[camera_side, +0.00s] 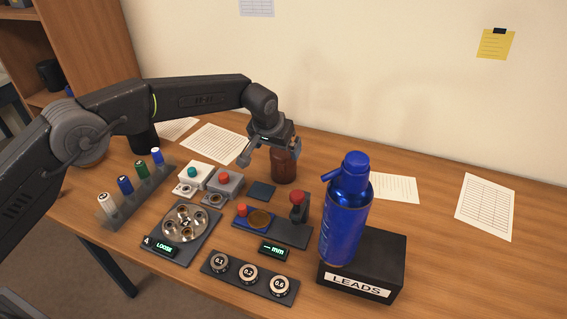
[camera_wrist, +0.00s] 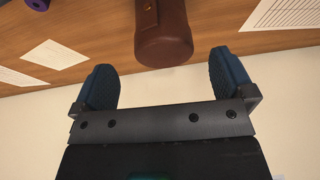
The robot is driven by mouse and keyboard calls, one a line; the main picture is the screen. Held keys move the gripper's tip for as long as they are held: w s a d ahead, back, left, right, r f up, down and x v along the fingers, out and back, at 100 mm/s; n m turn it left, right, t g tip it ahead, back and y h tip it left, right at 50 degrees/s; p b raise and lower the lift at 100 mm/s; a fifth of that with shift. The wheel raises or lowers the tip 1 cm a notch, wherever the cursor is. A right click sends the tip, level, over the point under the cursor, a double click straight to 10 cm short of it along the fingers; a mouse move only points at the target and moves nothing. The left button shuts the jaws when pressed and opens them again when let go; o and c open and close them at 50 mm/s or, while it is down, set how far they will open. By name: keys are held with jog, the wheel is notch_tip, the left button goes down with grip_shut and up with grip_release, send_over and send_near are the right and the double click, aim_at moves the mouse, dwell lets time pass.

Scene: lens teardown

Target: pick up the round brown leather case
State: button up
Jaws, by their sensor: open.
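The round brown leather case (camera_side: 284,165) stands upright on the wooden table, toward the back and near the middle in the side view. In the wrist view the case (camera_wrist: 163,35) is between and just beyond the two blue-padded fingers. My gripper (camera_side: 262,157) is open, with its fingers at the upper left of the case in the side view. In the wrist view my gripper (camera_wrist: 165,82) has a wide gap and nothing is held. One finger partly overlaps the case in the side view, and I cannot tell whether it touches.
A red-knobbed device (camera_side: 298,207), a small dark pad (camera_side: 262,191) and button boxes (camera_side: 226,184) lie near the case. Paper sheets (camera_side: 486,207) lie flat. The table's back right is mostly clear.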

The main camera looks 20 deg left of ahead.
aim_at(280, 154)
jog(key=shift+x, duration=3.6)
jog(key=shift+w+r, duration=0.1)
jog(key=shift+w, duration=0.05)
jog(key=shift+c, duration=0.5)
jog(key=c, duration=0.7)
jog(key=shift+c, duration=0.6)
jog(key=shift+r, duration=0.1)
